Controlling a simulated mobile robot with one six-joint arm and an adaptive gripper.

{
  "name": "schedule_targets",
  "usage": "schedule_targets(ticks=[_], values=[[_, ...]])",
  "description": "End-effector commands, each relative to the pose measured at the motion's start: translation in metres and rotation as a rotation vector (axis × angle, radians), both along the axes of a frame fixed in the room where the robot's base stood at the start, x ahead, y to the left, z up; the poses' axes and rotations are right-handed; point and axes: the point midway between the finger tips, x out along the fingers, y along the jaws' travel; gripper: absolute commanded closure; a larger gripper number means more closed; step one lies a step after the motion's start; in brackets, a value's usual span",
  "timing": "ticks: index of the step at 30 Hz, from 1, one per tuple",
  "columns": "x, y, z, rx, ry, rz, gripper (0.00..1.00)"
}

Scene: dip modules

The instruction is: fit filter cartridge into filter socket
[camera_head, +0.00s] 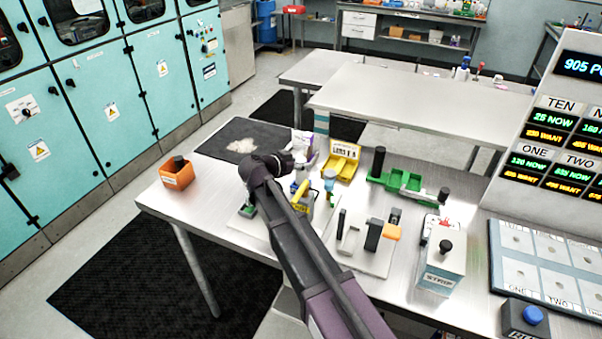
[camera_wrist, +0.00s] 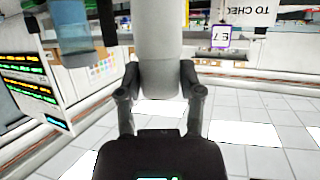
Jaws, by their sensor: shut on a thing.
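In the wrist view my gripper (camera_wrist: 159,84) has its two fingers on either side of a pale grey-white cylinder (camera_wrist: 158,45), which I take to be the filter cartridge. The gripper is shut on it near its end; its far end runs out of the picture. In the head view my gripper is over the middle of the bench, largely hidden by my own dark wrist, and the cylinder is hard to make out. I cannot tell which fixture is the filter socket.
The steel bench (camera_head: 225,200) bears an orange bin (camera_head: 177,176) at left, a yellow tray (camera_head: 342,162) and green holder (camera_head: 403,181) behind, and a white box (camera_head: 443,272) at right. A translucent blue cylinder (camera_wrist: 72,38) is left of the held piece in the wrist view.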

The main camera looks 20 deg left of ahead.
Motion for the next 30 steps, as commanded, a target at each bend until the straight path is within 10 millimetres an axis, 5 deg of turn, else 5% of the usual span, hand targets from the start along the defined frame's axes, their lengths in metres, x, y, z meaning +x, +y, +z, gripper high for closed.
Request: schedule_targets(ticks=[12,29,30], values=[[0.0,0.001,-0.032,0.0,0.0,0.001,1.0],[-0.001,0.001,-0.037,0.0,0.0,0.002,1.0],[-0.001,0.001,-0.037,0.0,0.0,0.002,0.49]])
